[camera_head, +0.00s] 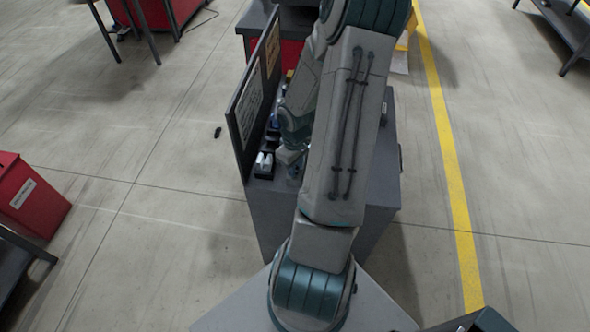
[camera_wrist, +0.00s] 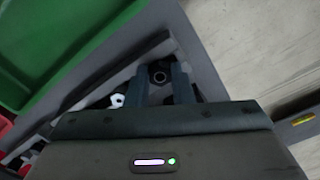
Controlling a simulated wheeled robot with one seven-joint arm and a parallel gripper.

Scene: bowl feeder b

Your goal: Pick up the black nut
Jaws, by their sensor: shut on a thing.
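My gripper (camera_wrist: 161,80) points down in the wrist view, with its two grey fingers close together. A black nut (camera_wrist: 160,77) with a round hole sits between the fingertips, and the fingers are shut on it. Dark surfaces around the nut make its edges hard to tell, and I cannot tell whether it is lifted. A white nut (camera_wrist: 117,100) lies just left of the left finger. In the head view my arm hides the nut and most of the gripper.
A green bin (camera_wrist: 60,45) fills the upper left of the wrist view, with something red (camera_wrist: 5,125) at the left edge. In the head view an upright board (camera_head: 252,95) stands along the left side of the grey bench (camera_head: 375,185). A dark holder with white pieces (camera_head: 264,165) is near the board.

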